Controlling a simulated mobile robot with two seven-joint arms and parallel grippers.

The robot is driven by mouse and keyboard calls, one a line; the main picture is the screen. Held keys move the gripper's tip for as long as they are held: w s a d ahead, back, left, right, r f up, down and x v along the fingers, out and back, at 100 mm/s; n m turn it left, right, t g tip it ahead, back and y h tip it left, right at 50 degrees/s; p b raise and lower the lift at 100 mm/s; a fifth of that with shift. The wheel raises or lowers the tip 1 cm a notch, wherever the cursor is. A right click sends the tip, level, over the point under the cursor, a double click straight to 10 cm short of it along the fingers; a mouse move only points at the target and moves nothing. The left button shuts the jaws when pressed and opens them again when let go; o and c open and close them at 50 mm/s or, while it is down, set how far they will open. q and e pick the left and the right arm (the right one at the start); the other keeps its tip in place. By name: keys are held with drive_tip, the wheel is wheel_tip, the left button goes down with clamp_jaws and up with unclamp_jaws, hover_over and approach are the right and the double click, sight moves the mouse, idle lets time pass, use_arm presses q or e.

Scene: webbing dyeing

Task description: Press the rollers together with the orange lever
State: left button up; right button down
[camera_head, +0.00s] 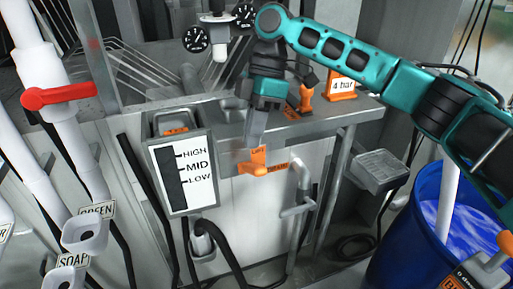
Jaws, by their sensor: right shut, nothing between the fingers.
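An orange upright lever (306,95) stands on the metal machine's top, just left of an orange "4 bar" sign (342,87). My right arm reaches in from the right, over the machine, and bends down. My right gripper (255,138) points down in front of the machine's front edge, left of the lever and apart from it. It is shut and empty. An orange handle with small orange tags (263,168) sits on the front panel just below the fingertips; I cannot tell whether they touch. I cannot make out the rollers. My left gripper is not in view.
A HIGH/MID/LOW level gauge (183,172) hangs on the front panel. A red valve handle (58,96) is on white pipes at left. Black dials (196,39) stand at the back.

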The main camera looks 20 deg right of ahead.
sight(252, 169)
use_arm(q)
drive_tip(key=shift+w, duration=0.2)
use_arm(e)
drive_tip(key=shift+s+f, duration=0.85)
drive_tip(key=shift+f, duration=0.25)
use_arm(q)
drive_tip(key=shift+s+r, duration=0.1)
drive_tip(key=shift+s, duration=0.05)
